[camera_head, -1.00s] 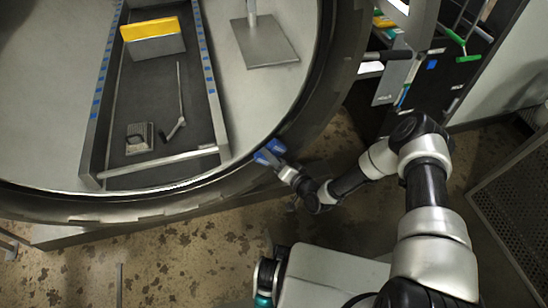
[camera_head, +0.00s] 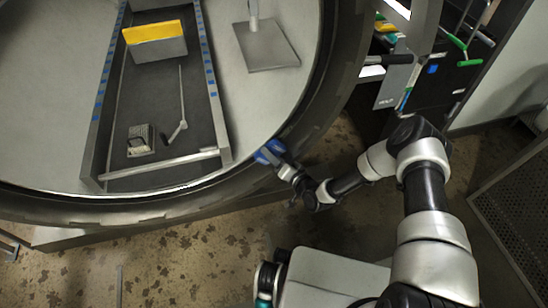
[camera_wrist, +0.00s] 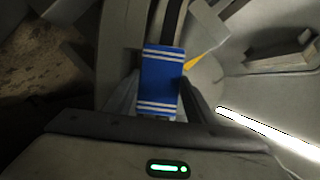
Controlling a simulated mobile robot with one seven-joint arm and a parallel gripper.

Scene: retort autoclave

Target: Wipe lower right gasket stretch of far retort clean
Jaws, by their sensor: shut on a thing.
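The far retort's round mouth (camera_head: 316,105) fills the upper left of the head view, with a dark gasket rim running around it. My gripper (camera_head: 271,152) is at the lower right stretch of this rim. It is shut on a blue wiping pad (camera_head: 263,157). In the wrist view the blue pad (camera_wrist: 161,80) with white stripes sits between the fingers of my gripper (camera_wrist: 158,105), against or just over the rim. A dark gasket strip (camera_wrist: 172,22) runs on beyond the pad. The pad hides the rim under it, and I cannot tell firm contact.
Inside the retort lies a dark tray (camera_head: 165,100) with a yellow-topped block (camera_head: 154,42), a small brush-like block (camera_head: 140,138) and a rod. A metal plate on a post (camera_head: 266,46) stands to its right. A rack of tools (camera_head: 440,70) stands at the upper right. A perforated panel (camera_head: 515,195) stands at right.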

